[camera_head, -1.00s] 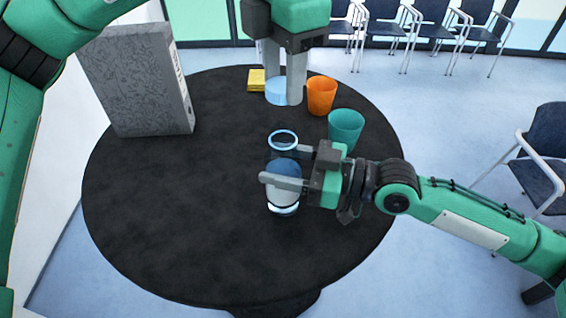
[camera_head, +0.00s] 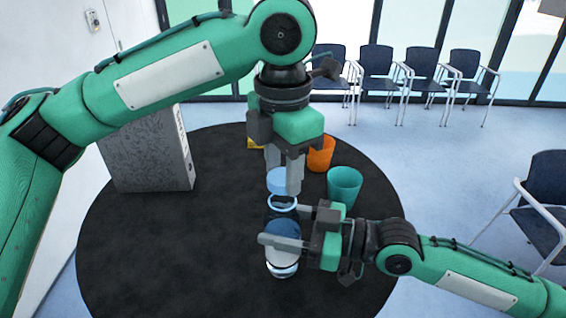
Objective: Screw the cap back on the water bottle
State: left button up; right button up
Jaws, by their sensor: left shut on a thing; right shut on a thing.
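The water bottle (camera_head: 283,230) is dark-tinted with light blue bands and an open ring-shaped mouth at its top. My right gripper (camera_head: 281,243) is shut around the bottle's body from the right. The light blue cap (camera_head: 278,184) is between the fingers of my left gripper (camera_head: 284,178), which points down and is shut on it. The cap is just above and slightly behind the bottle's mouth in the picture. A small gap seems to show between them, but I cannot tell the exact height.
An orange cup (camera_head: 321,155) and a teal cup (camera_head: 344,186) stand right of my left gripper on the round black table (camera_head: 170,250). A yellow object (camera_head: 253,142) is partly hidden behind the gripper. A grey box file (camera_head: 148,155) stands at the back left. The table's left side is clear.

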pick_arm(q)
jog(key=shift+f, duration=0.65)
jog(key=shift+f, duration=0.55)
jog(key=shift+m, duration=1.6)
jog(key=o, duration=1)
jog(key=shift+r, duration=2.25)
